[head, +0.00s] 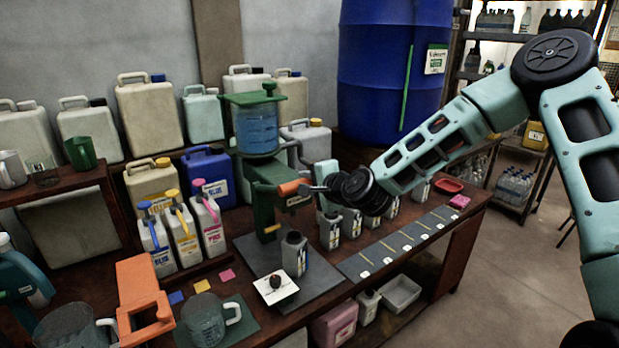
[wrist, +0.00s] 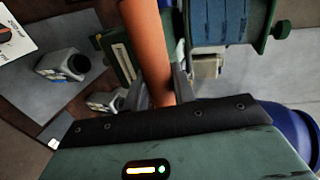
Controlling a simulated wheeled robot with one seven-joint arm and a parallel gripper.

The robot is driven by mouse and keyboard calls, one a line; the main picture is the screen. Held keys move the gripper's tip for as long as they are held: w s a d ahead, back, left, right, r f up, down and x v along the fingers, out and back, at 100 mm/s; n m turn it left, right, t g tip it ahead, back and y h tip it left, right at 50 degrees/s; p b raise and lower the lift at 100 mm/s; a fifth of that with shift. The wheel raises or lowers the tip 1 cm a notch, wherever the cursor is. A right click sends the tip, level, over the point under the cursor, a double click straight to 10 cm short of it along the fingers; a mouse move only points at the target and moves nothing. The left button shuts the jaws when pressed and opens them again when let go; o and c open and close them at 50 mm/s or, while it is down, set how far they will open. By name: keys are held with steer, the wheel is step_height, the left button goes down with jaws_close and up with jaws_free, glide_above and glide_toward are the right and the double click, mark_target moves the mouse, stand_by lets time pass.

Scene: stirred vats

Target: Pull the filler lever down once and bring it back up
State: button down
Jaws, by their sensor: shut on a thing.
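The green filler (head: 262,200) stands on the bench with a blue ribbed tank (head: 257,130) on top. Its orange lever handle (head: 290,187) sticks out to the right, roughly level in the head view. My gripper (head: 316,189) is shut on the handle's end. In the wrist view my gripper (wrist: 165,92) has its fingers either side of the orange lever (wrist: 148,42). A dark-necked bottle (head: 294,255) stands on the grey mat in front of the filler; a bottle also shows in the wrist view (wrist: 60,66). The lever's pivot is not clearly visible.
Several small bottles (head: 330,230) stand in a row behind and right of the filler, below my arm. A white card (head: 275,288) with a dark round thing lies at the mat's front. Jerrycans crowd the left and back. A marked dark strip (head: 400,243) on the right is clear.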

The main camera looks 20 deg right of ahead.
steer(key=w+a+r+g+h+p, duration=0.1)
steer(key=w+a+r+g+p, duration=0.1)
steer(key=w+r+p, duration=0.5)
steer(key=shift+w+a+r+g+p, duration=0.25)
steer(key=shift+w+r+g+p, duration=0.15)
steer(key=shift+r+g+p, duration=0.5)
steer(key=shift+r, duration=0.25)
steer(key=c, duration=1.2)
jaws_free()
steer(key=shift+w+a+f, duration=0.1)
steer(key=shift+o, duration=0.2)
steer(key=shift+f, duration=0.1)
